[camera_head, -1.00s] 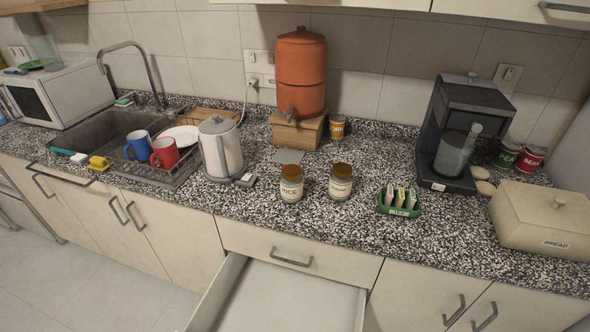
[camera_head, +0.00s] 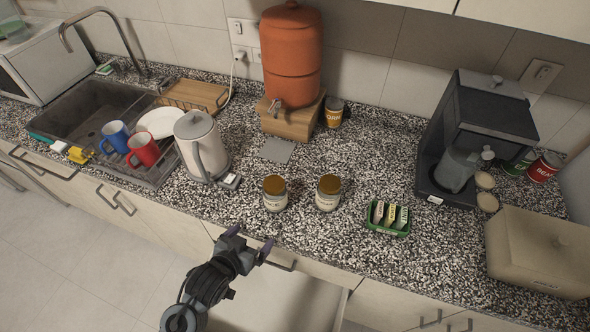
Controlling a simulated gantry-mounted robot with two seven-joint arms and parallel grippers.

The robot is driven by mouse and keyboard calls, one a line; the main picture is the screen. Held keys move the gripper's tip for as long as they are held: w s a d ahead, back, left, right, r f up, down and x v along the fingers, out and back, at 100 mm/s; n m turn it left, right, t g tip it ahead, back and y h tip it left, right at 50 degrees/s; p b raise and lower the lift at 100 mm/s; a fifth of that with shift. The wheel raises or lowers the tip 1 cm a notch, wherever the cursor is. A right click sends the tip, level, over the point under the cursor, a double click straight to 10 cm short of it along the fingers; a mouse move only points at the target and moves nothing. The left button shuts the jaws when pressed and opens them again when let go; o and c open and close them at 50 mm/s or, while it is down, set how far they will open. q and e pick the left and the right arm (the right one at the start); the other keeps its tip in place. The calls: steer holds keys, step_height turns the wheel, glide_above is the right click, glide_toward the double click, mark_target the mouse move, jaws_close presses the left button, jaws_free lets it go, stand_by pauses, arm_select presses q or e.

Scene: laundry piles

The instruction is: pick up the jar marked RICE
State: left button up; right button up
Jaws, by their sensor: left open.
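The jar marked RICE (camera_head: 275,198) is a glass jar with a brown lid, standing upright on the speckled counter. Its label read RICE in the earlier frame and is only partly legible now. A similar jar (camera_head: 328,198), with a label I cannot read clearly now, stands just right of it with a gap between. My left gripper (camera_head: 251,239) is open and empty, in front of the counter edge, below and slightly left of the RICE jar, apart from it. My right gripper is not in view.
A kettle (camera_head: 200,150) stands left of the jars, and a green tray of packets (camera_head: 388,228) right. An open drawer (camera_head: 290,300) sticks out below the counter.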

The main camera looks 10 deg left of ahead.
arm_select(q)
steer(key=t+p, duration=0.2)
glide_toward(268, 203)
steer(key=shift+w+f+h, duration=0.15)
steer(key=shift+w+f, duration=0.25)
steer(key=shift+w, duration=0.2)
steer(key=shift+w+f+h, duration=0.15)
steer(key=shift+w+f, duration=0.2)
steer(key=shift+w, duration=0.2)
steer(key=b+x, duration=0.1)
steer(key=x, duration=0.3)
steer(key=shift+w+d+r, duration=0.1)
steer(key=shift+w, duration=0.1)
steer(key=shift+d+b+x, duration=0.2)
steer(key=shift+b+x, duration=0.15)
steer(key=shift+x, duration=2.85)
steer(key=shift+s+f, duration=0.1)
steer(key=shift+f, duration=0.1)
steer(key=shift+c, duration=0.2)
steer(key=c, duration=1.2)
steer(key=shift+r, duration=0.1)
steer(key=shift+c, duration=0.8)
steer(key=shift+r, duration=0.1)
